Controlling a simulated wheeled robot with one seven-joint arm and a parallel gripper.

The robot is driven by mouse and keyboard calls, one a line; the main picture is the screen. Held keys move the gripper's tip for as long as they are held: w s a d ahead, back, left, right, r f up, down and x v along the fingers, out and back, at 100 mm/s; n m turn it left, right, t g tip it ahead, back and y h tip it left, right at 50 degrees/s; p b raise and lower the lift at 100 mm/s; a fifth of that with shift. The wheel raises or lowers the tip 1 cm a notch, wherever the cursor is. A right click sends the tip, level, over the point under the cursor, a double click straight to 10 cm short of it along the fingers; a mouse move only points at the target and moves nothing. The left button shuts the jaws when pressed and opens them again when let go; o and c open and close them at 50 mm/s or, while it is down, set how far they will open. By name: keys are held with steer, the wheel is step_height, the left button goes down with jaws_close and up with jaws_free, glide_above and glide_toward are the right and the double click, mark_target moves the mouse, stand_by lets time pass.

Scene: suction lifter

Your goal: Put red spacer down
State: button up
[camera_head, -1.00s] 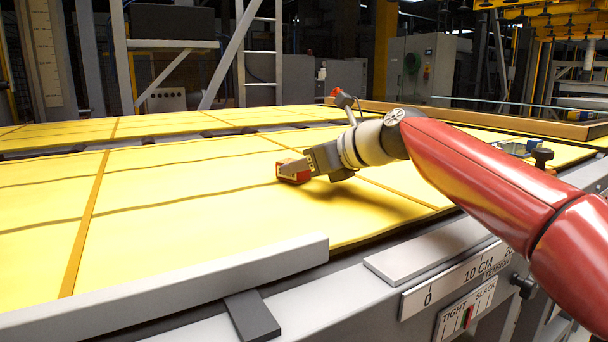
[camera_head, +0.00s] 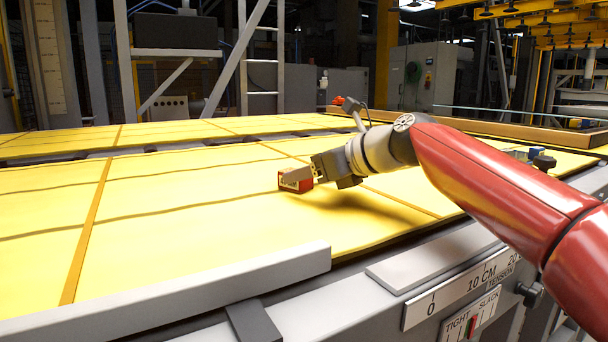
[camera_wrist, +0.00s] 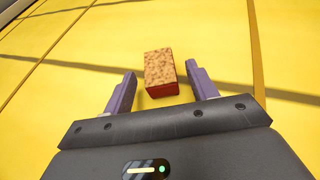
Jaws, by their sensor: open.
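The red spacer (camera_head: 296,179) is a small block with red sides and a speckled tan top. It sits on the yellow sheet (camera_head: 190,190), right at the tip of my gripper (camera_head: 315,172) in the head view. In the wrist view the spacer (camera_wrist: 160,72) lies ahead of my gripper (camera_wrist: 162,86), roughly centred between the lines of the two purple fingers. The fingers are apart, with a gap on each side of the spacer. Its near end is close to the fingertips.
A grey metal rail (camera_head: 180,292) runs along the near edge of the yellow surface. A scale plate (camera_head: 462,288) sits on the frame at the right. A wooden-coloured bar (camera_head: 480,122) lies at the back right. The yellow surface left of the spacer is clear.

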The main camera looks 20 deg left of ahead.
steer(key=b+v, duration=0.1)
steer(key=v, duration=0.9)
steer(key=shift+b, duration=0.3)
steer(key=shift+o, duration=0.4)
steer(key=shift+d+r, duration=0.1)
steer(key=shift+d, duration=0.1)
steer(key=x, duration=0.2)
steer(key=p+x, duration=0.1)
steer(key=x, duration=0.1)
steer(key=p+x, duration=0.1)
steer(key=x, duration=0.2)
steer(key=shift+w+a+r, duration=0.2)
steer(key=shift+r, duration=0.1)
steer(key=shift+w+a, duration=0.1)
steer(key=shift+a, duration=0.55)
steer(key=x, duration=0.3)
steer(key=f+p+x, duration=0.1)
steer(key=x, duration=0.3)
steer(key=shift+d, duration=0.1)
steer(key=c, duration=1.1)
steer(key=shift+c, duration=0.2)
